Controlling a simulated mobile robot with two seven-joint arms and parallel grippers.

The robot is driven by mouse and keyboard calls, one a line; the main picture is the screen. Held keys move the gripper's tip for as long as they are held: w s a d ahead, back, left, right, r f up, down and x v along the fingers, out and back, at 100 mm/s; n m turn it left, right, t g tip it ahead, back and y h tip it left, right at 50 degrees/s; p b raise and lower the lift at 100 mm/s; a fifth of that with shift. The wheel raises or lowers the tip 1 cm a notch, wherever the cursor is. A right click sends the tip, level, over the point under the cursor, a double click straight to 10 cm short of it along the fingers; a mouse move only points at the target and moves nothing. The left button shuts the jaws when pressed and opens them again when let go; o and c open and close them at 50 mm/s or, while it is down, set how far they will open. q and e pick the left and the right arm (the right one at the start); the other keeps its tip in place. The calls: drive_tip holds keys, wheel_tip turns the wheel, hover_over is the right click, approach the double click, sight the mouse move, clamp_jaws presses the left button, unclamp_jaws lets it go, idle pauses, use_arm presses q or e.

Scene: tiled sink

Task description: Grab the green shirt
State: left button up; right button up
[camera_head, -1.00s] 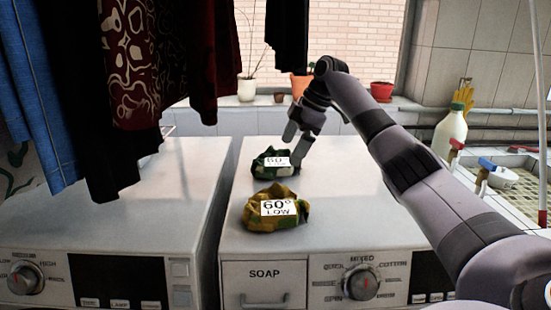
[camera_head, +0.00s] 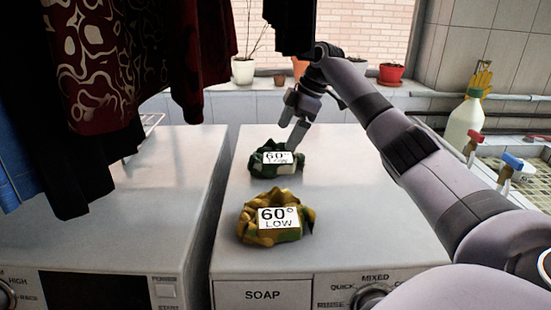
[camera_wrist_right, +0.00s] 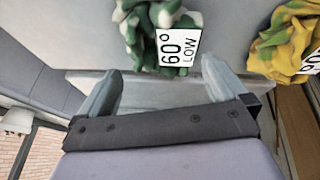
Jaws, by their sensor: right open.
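The green shirt (camera_head: 272,160) is a crumpled dark green and white camouflage bundle with a white "60° LOW" label, on top of the right washing machine. It also shows in the right wrist view (camera_wrist_right: 142,38) at the top middle. My right gripper (camera_head: 291,138) is just behind and above the shirt. In the right wrist view my right gripper (camera_wrist_right: 157,82) has its two fingers spread wide with nothing between them, pointing toward the shirt's labelled side. Whether a finger touches the cloth cannot be told. My left gripper is not in view.
A yellow-green crumpled shirt (camera_head: 275,217) with the same label lies nearer on the same machine (camera_head: 340,215). Dark clothes (camera_head: 100,60) hang at the upper left. Potted plants (camera_head: 391,74) line the window sill. A bottle (camera_head: 465,122) stands at the right by the taps.

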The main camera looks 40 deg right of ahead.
sight(277, 149)
drive_tip(key=shift+p+x, duration=0.35)
drive_tip(key=shift+x, duration=2)
drive_tip(key=shift+a, duration=0.1)
drive_tip(key=shift+r, duration=0.1)
drive_tip(key=c, duration=1.2)
